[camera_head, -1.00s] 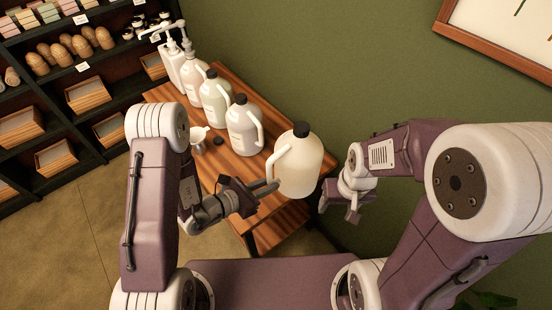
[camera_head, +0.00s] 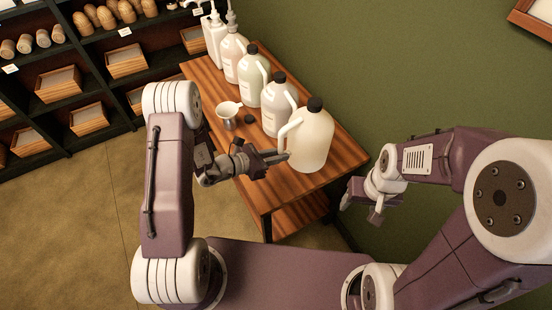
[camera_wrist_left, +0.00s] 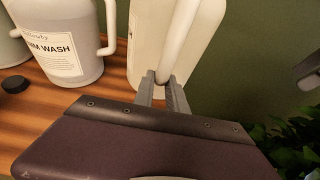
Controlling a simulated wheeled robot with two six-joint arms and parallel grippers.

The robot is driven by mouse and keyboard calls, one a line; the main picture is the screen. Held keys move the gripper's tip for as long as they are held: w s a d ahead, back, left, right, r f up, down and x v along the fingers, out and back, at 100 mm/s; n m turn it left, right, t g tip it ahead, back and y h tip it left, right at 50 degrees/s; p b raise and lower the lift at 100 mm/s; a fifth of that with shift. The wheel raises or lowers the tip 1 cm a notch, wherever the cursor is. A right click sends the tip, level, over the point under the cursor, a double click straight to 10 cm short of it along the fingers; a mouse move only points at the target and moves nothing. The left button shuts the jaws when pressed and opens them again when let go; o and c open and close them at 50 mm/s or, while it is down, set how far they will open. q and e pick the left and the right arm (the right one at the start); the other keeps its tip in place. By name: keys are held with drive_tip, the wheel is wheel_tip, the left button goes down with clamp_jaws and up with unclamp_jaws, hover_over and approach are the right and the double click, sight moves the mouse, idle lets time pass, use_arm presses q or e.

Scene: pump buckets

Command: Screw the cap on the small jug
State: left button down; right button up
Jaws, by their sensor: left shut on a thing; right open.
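A cream-white jug (camera_head: 312,143) with a black cap (camera_head: 315,104) on its neck is over the right end of the wooden table. My left gripper (camera_head: 284,155) is shut on its handle. The wrist view shows the fingertips (camera_wrist_left: 163,88) around the lower handle (camera_wrist_left: 178,42). The jug looks upright; I cannot tell whether its base touches the wood. A loose black cap (camera_head: 249,119) lies on the table, also in the left wrist view (camera_wrist_left: 15,84). My right gripper (camera_head: 362,204) is open and empty, right of the table and apart from the jug.
Several more jugs stand in a row, the nearest (camera_head: 277,108) with a black cap; those at the back have pumps. A white funnel-shaped vessel (camera_head: 228,113) stands left of the loose cap. Shelves (camera_head: 70,85) fill the left; a green wall (camera_head: 400,70) is behind.

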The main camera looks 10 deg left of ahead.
use_arm(q)
drive_tip(key=shift+w+a+f, duration=0.35)
drive_tip(key=shift+w+f, duration=0.05)
drive_tip(key=shift+w, duration=0.15)
drive_tip(key=shift+w+a+f, duration=0.35)
drive_tip(key=shift+w+f, duration=0.05)
drive_tip(key=shift+w, duration=0.1)
drive_tip(key=shift+f, duration=2)
drive_tip(key=shift+f, duration=0.2)
drive_tip(key=c, duration=1.3)
unclamp_jaws()
drive_tip(key=shift+c, duration=0.2)
